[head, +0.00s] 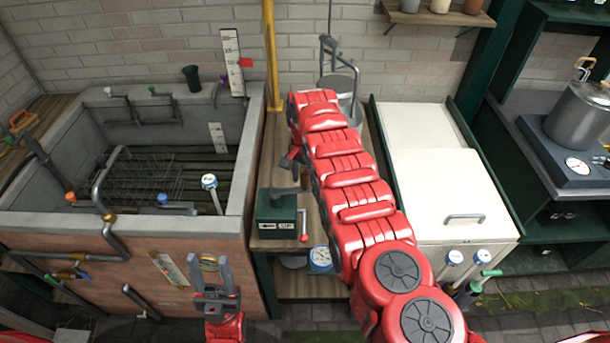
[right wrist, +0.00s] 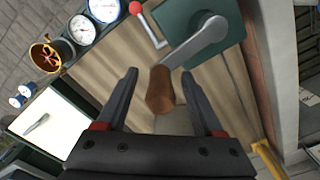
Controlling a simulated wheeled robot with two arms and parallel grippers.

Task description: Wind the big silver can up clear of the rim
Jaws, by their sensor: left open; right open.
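A silver can (head: 352,108) with a tall grey bail handle (head: 340,60) stands behind my right arm in the head view, and its lower part is hidden. A line runs up from the handle. A dark green winch box (head: 276,216) sits on the wooden bench. In the right wrist view its grey crank (right wrist: 200,40) ends in a brown wooden grip (right wrist: 160,92). My right gripper (right wrist: 160,74) is open, with a finger on either side of the grip and gaps showing. My left gripper (head: 209,262) is open and empty in front of the brick basin.
A concrete-rimmed basin (head: 240,150) with a wire rack (head: 135,178) lies left of the bench. A red-knobbed lever (head: 304,230) sits beside the winch box. A cream chest (head: 450,190) stands right of my right arm. A steel pot (head: 580,113) is at far right.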

